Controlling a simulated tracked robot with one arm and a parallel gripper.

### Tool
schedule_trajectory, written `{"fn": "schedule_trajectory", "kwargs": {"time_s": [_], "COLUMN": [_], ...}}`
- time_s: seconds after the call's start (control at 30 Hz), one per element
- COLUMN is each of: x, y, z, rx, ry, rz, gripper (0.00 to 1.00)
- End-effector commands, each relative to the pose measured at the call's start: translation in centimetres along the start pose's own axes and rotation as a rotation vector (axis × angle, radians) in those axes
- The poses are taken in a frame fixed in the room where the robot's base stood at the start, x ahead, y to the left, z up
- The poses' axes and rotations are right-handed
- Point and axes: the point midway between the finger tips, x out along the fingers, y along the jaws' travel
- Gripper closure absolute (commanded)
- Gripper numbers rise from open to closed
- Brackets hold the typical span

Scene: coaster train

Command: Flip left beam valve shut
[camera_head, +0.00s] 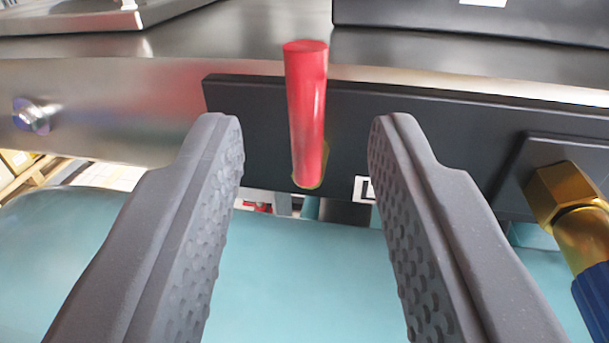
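A red valve lever (307,110) stands upright in front of a black plate (254,125) on a metal beam. Its lower end meets a brass-coloured fitting. I see just one valve lever, and cannot tell from this view whether it is the left one. My gripper (306,140) is open, one finger on each side of the lever's lower part. Both fingers appear apart from the lever, with nothing held between them.
A brass fitting with a blue end (577,225) sticks out at the right. A bolt (33,116) projects from the metal beam (110,105) at the left. A teal surface (300,270) lies below. A white label with a dark letter is partly hidden by the right finger.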

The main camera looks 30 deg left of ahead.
Motion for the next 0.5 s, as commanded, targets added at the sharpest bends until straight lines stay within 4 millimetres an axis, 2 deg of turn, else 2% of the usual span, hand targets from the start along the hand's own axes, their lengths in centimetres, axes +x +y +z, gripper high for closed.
{"fn": "schedule_trajectory", "kwargs": {"time_s": [0.5], "x": [-5.1], "y": [0.0], "z": [0.1], "rx": [0.001], "ry": [-0.003], "rz": [0.001], "gripper": [0.66]}}
